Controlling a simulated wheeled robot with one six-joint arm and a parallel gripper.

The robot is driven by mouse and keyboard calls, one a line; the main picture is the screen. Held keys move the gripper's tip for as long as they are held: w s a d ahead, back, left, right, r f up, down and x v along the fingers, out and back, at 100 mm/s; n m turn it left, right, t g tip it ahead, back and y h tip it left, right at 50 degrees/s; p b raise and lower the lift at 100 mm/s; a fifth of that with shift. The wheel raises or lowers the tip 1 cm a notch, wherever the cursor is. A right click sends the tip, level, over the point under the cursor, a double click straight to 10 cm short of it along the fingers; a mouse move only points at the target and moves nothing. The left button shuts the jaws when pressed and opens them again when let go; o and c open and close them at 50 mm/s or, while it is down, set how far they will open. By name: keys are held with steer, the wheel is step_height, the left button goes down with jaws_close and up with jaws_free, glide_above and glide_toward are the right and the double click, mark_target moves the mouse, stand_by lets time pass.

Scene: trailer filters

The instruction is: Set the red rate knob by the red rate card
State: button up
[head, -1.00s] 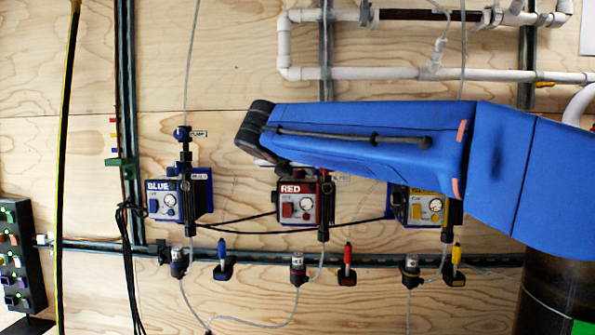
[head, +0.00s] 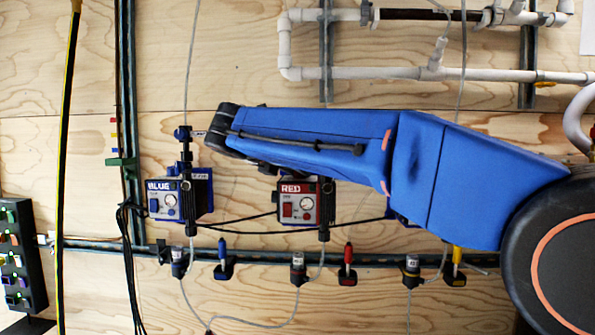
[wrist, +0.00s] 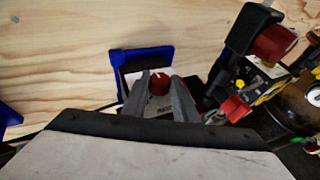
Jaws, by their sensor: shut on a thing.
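In the wrist view my gripper (wrist: 160,92) has its two grey fingers on either side of a small round red knob (wrist: 158,82), shut on it. The knob carries a pale mark and stands before a light plate within a blue frame (wrist: 145,57). In the head view the red pump box (head: 305,203), lettered RED, is on the plywood wall, with a red switch and a dial on its face. I cannot make out the red rate card in either view.
The blue pump box (head: 176,198) is left of the red one; the yellow one is mostly behind my arm. A rail (head: 270,257) with several coloured clips runs below. In the wrist view a black part with a red end (wrist: 272,43) and a red piece (wrist: 236,108) are close right.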

steer(key=m+g+h, duration=0.2)
steer(key=m+h, duration=0.2)
steer(key=shift+w+a+g, duration=0.25)
steer(key=shift+a+g, duration=0.1)
steer(key=shift+g, duration=0.05)
steer(key=shift+w+m+g+h, duration=0.1)
steer(key=shift+m+g+h, duration=0.6)
steer(key=shift+m+g, duration=0.45)
steer(key=shift+m, duration=0.25)
steer(key=o, duration=1)
steer(key=shift+g, duration=0.25)
steer(key=shift+o, duration=0.2)
